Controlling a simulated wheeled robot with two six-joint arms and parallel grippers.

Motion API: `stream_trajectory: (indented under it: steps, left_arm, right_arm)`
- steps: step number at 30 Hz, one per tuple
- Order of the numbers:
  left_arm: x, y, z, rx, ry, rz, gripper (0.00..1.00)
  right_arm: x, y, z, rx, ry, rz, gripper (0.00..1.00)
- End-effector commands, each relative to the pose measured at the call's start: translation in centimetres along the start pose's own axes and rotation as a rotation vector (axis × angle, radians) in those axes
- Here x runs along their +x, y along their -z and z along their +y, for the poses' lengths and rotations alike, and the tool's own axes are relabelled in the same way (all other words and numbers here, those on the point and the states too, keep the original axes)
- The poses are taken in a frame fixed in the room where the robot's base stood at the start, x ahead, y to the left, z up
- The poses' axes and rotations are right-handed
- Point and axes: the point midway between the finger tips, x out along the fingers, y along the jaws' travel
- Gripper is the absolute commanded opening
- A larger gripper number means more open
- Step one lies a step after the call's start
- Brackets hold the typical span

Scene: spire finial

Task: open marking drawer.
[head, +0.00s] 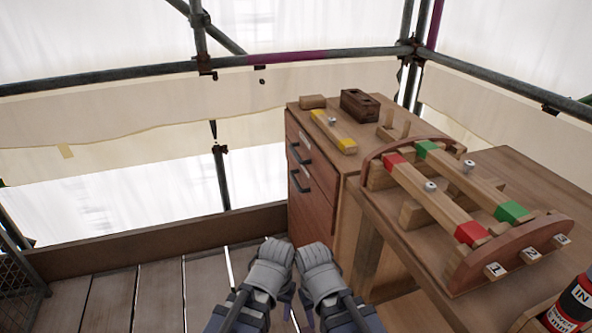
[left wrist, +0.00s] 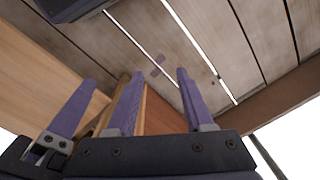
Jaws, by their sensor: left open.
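A wooden cabinet (head: 346,205) stands right of centre in the head view. Its red-brown front has an upper drawer (head: 318,150) and a lower drawer (head: 318,200), each with a dark bar handle and a small pale label. Both look closed; the labels are too small to read, so I cannot tell which is the marking drawer. My left gripper (head: 268,268) is low in front of the cabinet, apart from the handles. In the left wrist view its purple fingers (left wrist: 137,80) are spread. My right gripper (head: 318,270) is beside it, its fingers hidden in the head view.
A yellow-marked bar (head: 333,131) and a dark brown block (head: 360,104) lie on the cabinet top. A workbench (head: 400,262) at right carries a rack with red and green-ended bars (head: 432,198). A red can (head: 572,305) is at lower right. Plank floor lies left; scaffold poles surround.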

Motion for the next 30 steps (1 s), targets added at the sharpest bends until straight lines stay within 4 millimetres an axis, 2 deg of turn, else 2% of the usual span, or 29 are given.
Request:
stream_trajectory:
  steps: [1,3,8,11,14,15,17,18,19,21,24,27,30]
  left_arm:
    - [1.9,1.8,0.5,-0.015,-0.036,0.033,0.52]
    - [2.2,5.5,1.5,-0.052,-0.125,0.112,0.52]
    - [0.1,13.7,3.1,-0.167,-0.334,0.304,0.52]
    - [-2.1,19.3,3.2,-0.270,-0.473,0.436,0.52]
    - [-5.1,25.6,2.1,-0.408,-0.628,0.584,0.52]
    - [-6.6,28.2,1.1,-0.478,-0.694,0.647,0.52]
    - [-8.9,32.0,-0.9,-0.589,-0.791,0.743,0.52]
    - [-10.4,34.2,-2.5,-0.666,-0.853,0.802,0.52]
    - [-11.4,35.7,-3.8,-0.722,-0.895,0.842,0.52]
    - [-13.3,38.1,-6.5,-0.836,-0.972,0.919,0.52]
    - [-15.0,40.2,-9.7,-0.957,-1.047,0.991,0.52]
    - [-15.9,41.2,-11.7,-1.033,-1.091,1.032,0.52]
    - [-16.3,41.6,-12.7,-1.072,-1.112,1.052,0.52]
  right_arm:
    - [1.9,0.1,-0.2,0.000,-0.001,0.000,0.50]
    - [2.5,0.1,-0.2,0.000,-0.001,0.000,0.50]
    - [2.1,0.1,-0.2,0.000,-0.001,0.000,0.50]
    - [2.0,0.1,-0.2,0.000,-0.001,0.000,0.50]
    - [2.0,0.1,-0.2,0.000,-0.001,0.000,0.50]
    - [2.0,0.1,-0.2,0.000,-0.001,0.000,0.50]
    - [2.0,0.1,-0.2,0.000,-0.001,0.000,0.50]
    - [2.0,0.1,-0.2,0.000,-0.001,0.000,0.50]
    - [2.0,0.1,-0.2,0.000,-0.001,0.000,0.50]
    - [2.1,0.1,-0.2,0.000,-0.001,0.000,0.50]
    - [2.1,0.1,-0.2,0.000,-0.001,0.000,0.50]
    - [2.1,0.1,-0.2,0.000,-0.001,0.000,0.50]
    - [2.1,0.1,-0.2,0.000,-0.001,0.000,0.50]
